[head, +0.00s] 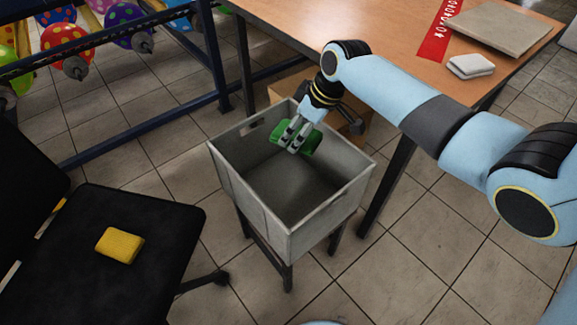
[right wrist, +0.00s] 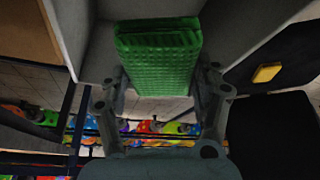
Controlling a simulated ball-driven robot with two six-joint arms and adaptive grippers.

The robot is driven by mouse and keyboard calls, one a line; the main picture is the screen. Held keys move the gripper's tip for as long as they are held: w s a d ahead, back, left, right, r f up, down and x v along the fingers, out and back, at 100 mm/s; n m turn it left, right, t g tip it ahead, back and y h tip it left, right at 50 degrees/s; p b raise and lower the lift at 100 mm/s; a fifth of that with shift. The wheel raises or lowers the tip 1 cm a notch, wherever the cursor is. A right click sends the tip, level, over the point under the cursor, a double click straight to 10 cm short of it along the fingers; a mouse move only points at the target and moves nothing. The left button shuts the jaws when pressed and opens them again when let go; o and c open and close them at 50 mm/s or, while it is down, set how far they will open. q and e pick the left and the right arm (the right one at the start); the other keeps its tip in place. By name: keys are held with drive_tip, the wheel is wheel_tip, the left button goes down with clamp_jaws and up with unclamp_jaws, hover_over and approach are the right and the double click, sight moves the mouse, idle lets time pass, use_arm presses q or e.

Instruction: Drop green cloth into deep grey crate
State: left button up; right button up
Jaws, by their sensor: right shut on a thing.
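The green cloth (head: 307,141) is a folded, textured pad. My right gripper (head: 295,136) is shut on it and holds it over the opening of the deep grey crate (head: 262,205), near its back wall. In the right wrist view the cloth (right wrist: 160,55) sits between the two fingers (right wrist: 162,85), with grey crate walls around it. The crate stands on a dark-legged stand, and the part of its floor that shows is bare. My left gripper is not in view.
A wooden table (head: 400,75) stands behind, with a folded white cloth (head: 470,66), a grey board (head: 503,27) and a red strip (head: 438,35). A black chair (head: 165,225) with a yellow cloth (head: 119,246) is at left.

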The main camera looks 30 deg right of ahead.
drive_tip(key=shift+r, duration=0.1)
drive_tip(key=o, duration=1.1)
drive_tip(key=v, duration=1.2)
drive_tip(key=shift+s+d, duration=0.1)
